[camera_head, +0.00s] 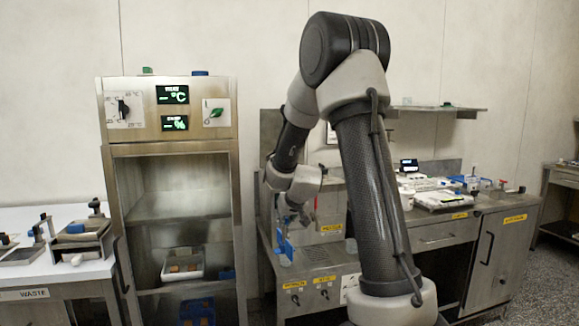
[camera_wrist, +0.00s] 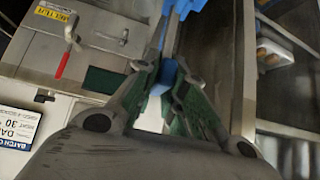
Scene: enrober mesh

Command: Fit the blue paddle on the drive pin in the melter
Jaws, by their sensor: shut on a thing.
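The blue paddle (camera_head: 284,245) hangs from my gripper (camera_head: 284,222) in front of the steel front left of my arm in the head view. In the wrist view, my gripper (camera_wrist: 170,72) has its green-padded fingers closed on the blue paddle (camera_wrist: 167,74), whose far end runs toward the top edge. The melter shows in the wrist view as a steel panel with a yellow MELTER label (camera_wrist: 56,13) and a red-handled lever (camera_wrist: 62,65). I cannot make out the drive pin in either view.
A steel cabinet (camera_head: 174,132) with open shelves stands left of my gripper, close by. A white tray (camera_head: 183,272) sits on its lower shelf. A waste bench (camera_head: 30,293) is at far left. The right bench (camera_head: 513,204) carries several items.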

